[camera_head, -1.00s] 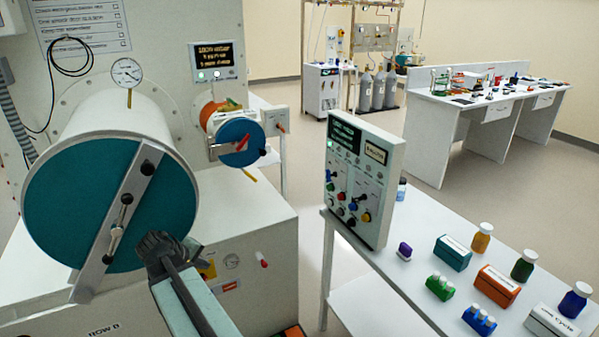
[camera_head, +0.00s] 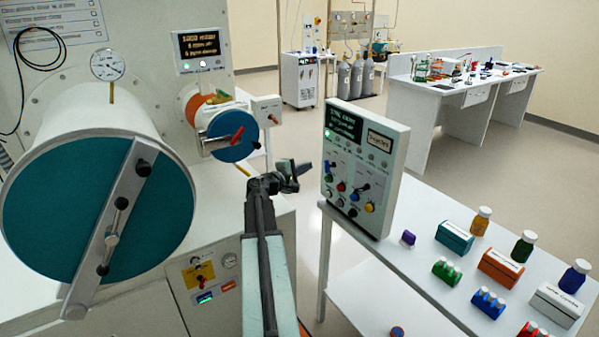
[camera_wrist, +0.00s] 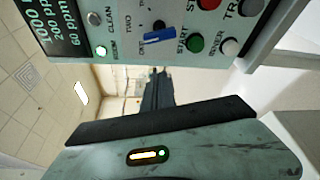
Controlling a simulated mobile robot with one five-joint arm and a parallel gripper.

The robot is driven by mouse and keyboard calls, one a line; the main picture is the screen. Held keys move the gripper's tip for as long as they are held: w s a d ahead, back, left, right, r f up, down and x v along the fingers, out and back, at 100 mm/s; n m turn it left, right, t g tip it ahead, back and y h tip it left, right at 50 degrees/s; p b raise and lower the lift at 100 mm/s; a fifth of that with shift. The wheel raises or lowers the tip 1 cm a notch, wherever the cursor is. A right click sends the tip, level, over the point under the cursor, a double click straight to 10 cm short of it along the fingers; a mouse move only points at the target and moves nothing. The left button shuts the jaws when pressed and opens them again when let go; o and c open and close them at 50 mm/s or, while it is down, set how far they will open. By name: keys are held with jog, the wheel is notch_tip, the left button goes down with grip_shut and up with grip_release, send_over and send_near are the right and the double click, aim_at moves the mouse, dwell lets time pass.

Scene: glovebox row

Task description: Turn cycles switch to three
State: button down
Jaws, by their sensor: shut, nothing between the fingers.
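The control panel (camera_head: 362,165) stands upright on the white table, in front of and to the right of my gripper (camera_head: 287,172). The wrist view shows the panel turned on its side along the top (camera_wrist: 120,25). There a switch with a blue handle (camera_wrist: 158,36) sits among labels reading "ONE" and "TWO"; the handle's left end lies near "ONE". The third position's label cannot be made out. My gripper also shows in the wrist view (camera_wrist: 157,82), below the panel. It is shut, empty and apart from the panel; the exact gap cannot be judged.
A green START button (camera_wrist: 195,43) and other buttons are close to the switch. The large glovebox port (camera_head: 95,205) is at left, with a smaller blue port (camera_head: 233,137) behind my arm. Bottles and boxes, including a teal box (camera_head: 454,237), stand right of the panel.

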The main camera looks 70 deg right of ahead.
aim_at(327, 167)
jog(key=s, duration=0.1)
jog(key=s+d, duration=0.1)
jog(key=s+r+p, duration=0.1)
jog(key=s, duration=0.1)
jog(key=shift+d, duration=0.25)
jog(key=shift+w, duration=0.1)
